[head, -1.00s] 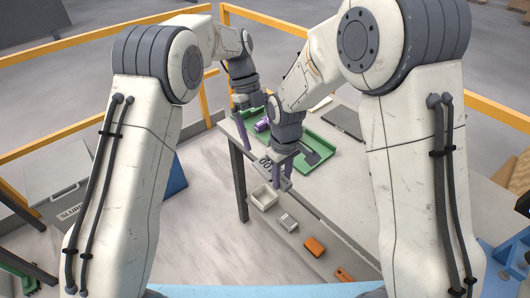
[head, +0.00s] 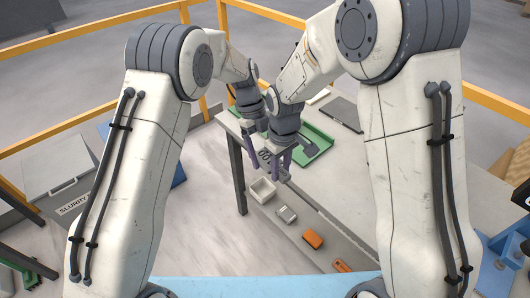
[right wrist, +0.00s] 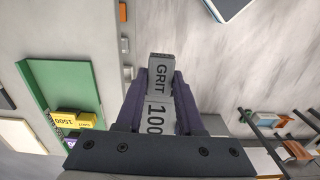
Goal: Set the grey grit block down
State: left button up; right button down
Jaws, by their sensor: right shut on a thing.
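The grey grit block (right wrist: 161,72) is between the purple fingers of my right gripper (right wrist: 160,88) in the right wrist view, with "GRIT" and "100" printed on it. My right gripper (head: 281,160) is shut on it. In the head view the block (head: 265,156) shows partly beside the fingers, near the table's front edge. Whether it touches a surface is unclear. My left gripper (head: 245,150) is just to the left, with its purple fingers apart and nothing seen between them.
A green tray (head: 321,147) lies on the table; a yellow block (right wrist: 72,119) marked 1500 shows there in the right wrist view. Along the front ledge are a pale open box (head: 262,190), a small grey item (head: 286,214) and orange items (head: 313,239).

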pick_arm(q)
jog(key=shift+w+d, duration=0.1)
jog(key=c, duration=0.5)
pick_arm(e)
jog(key=shift+a, duration=0.1)
pick_arm(q)
jog(key=shift+c, duration=1.2)
pick_arm(e)
jog(key=c, duration=0.9)
grip_release()
jog(key=shift+c, duration=0.2)
jog(key=o, duration=0.5)
jog(key=shift+r, duration=0.1)
